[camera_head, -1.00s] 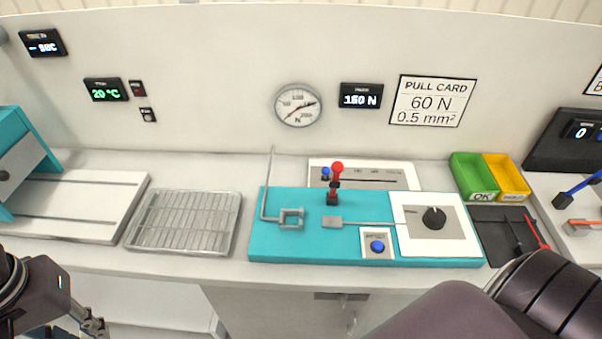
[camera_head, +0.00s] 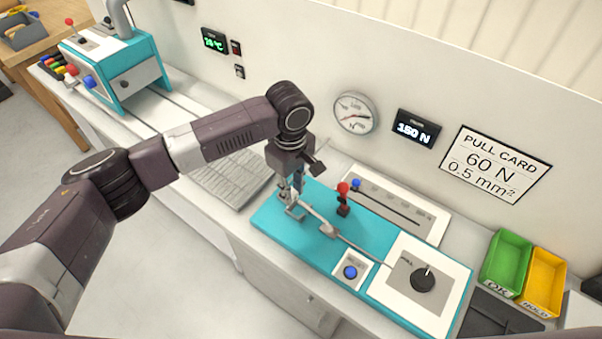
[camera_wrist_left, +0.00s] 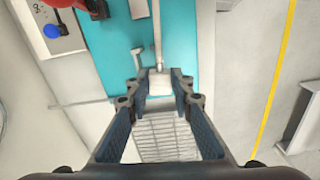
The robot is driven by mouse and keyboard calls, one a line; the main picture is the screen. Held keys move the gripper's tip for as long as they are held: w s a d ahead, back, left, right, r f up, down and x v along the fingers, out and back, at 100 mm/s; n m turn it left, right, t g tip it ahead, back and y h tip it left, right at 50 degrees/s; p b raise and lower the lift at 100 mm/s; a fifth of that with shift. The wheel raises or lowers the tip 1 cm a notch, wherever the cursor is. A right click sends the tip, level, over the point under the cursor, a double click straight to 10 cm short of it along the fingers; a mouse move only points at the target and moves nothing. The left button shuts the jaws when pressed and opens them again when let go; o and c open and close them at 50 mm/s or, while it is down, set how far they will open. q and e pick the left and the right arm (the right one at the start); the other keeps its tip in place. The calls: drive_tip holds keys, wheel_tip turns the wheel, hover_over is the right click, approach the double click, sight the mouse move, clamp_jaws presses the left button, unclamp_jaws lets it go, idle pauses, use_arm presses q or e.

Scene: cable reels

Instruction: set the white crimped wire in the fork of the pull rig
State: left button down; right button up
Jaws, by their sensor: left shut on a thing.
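The teal pull rig (camera_head: 285,232) lies on the bench, with its grey fork (camera_head: 296,211) at the left end and a grey block (camera_head: 328,230) on a thin rod to the right. My left gripper (camera_head: 289,193) points down at the fork end. In the left wrist view, my gripper (camera_wrist_left: 160,92) is shut on a pale piece that looks like the end of the white wire (camera_wrist_left: 157,42). In the head view, a pale strip, apparently this wire (camera_head: 315,216), runs from the fork toward the block. Fingers partly hide the fork; I cannot tell whether the wire is seated. My right gripper is out of view.
A red-knobbed lever (camera_head: 343,190) stands behind the rig's middle. A blue button (camera_head: 350,272) and black dial (camera_head: 423,279) are on the rig. A wire rack (camera_head: 225,178) is left; green (camera_head: 507,263) and yellow (camera_head: 545,281) bins are right.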

use_arm(q)
drive_tip(key=shift+w+d+n, duration=0.3)
drive_tip(key=shift+w+d, duration=0.05)
drive_tip(key=shift+d, duration=0.2)
drive_tip(key=shift+n, duration=0.3)
drive_tip(key=f+b, duration=0.2)
drive_tip(key=f, duration=0.1)
drive_tip(key=d+f+b, duration=0.1)
drive_tip(key=b, duration=0.1)
drive_tip(key=shift+w+f, duration=0.3)
drive_tip(key=shift+f, duration=0.05)
drive_tip(key=shift+f+b, duration=0.4)
drive_tip(key=shift+b, duration=0.2)
drive_tip(key=shift+s+p, duration=0.1)
drive_tip(key=shift+p, duration=0.55)
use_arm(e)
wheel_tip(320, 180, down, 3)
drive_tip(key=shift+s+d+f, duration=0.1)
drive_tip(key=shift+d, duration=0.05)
